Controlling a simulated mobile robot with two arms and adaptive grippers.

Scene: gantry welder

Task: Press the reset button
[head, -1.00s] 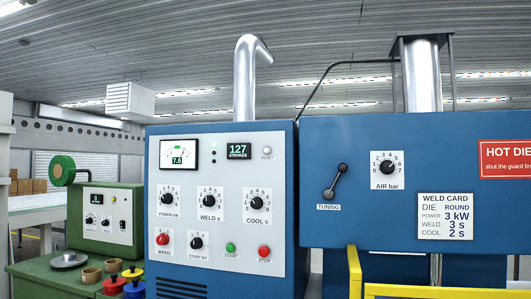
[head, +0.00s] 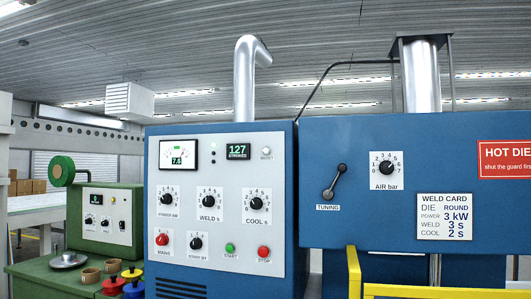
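The reset button (head: 266,152) is a small pale round button labelled RESET at the upper right of the white control panel (head: 222,178). It sits right of the display (head: 238,151), which reads 127 STROKES. The panel is on the front of a blue cabinet (head: 294,190). Nothing covers the button. Neither of my grippers is in view.
The panel also carries several knobs, a red MAINS button (head: 162,239), a green START button (head: 229,247) and a red STOP button (head: 264,252). A yellow guard rail (head: 354,272) stands at the lower right. A green bench (head: 60,282) with small items is at left.

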